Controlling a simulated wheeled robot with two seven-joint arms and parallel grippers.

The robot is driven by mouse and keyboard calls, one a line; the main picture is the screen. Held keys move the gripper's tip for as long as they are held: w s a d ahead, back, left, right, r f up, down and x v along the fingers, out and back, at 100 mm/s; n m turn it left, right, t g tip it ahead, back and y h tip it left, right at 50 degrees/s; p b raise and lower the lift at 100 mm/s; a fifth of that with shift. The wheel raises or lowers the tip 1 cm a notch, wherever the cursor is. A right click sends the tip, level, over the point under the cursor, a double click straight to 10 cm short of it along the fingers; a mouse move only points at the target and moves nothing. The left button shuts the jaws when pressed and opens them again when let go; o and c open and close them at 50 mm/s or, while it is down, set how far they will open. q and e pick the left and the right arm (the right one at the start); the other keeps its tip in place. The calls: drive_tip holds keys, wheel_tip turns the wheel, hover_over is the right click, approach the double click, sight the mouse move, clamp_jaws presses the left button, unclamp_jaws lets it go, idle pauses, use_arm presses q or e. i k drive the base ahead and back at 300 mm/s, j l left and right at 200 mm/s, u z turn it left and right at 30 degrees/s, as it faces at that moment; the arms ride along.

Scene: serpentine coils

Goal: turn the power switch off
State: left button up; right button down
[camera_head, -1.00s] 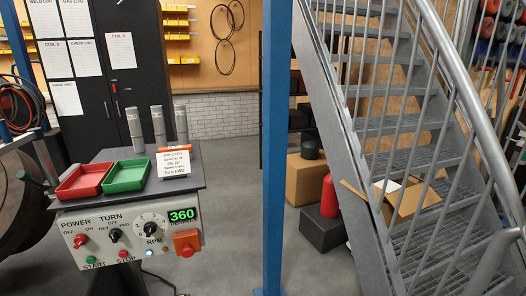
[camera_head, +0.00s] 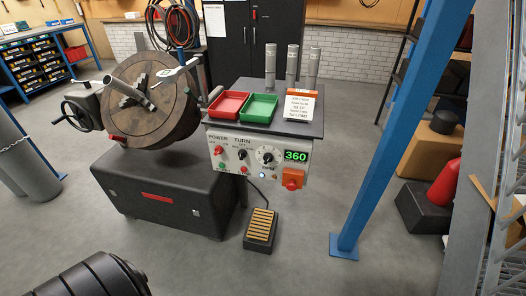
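The control panel (camera_head: 258,172) is the light front of a dark-topped stand in the middle of the view. The power switch (camera_head: 218,150) is a small red knob under the "POWER" label at the panel's upper left. It is too small here to tell which way it points. To its right are the black turn knob (camera_head: 242,155), the round RPM dial (camera_head: 267,156) and a green display (camera_head: 296,156) reading 360. A small light below the dial glows. Neither of my grippers is in view.
A welding positioner with a round brown table (camera_head: 185,115) stands left of the panel on a dark base (camera_head: 150,190). A foot pedal (camera_head: 261,229) lies on the floor before the panel. A blue post (camera_head: 385,140) rises at right. Grey floor is clear around the pedal.

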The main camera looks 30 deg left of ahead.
sight(218, 150)
drive_tip(key=u, duration=1.45)
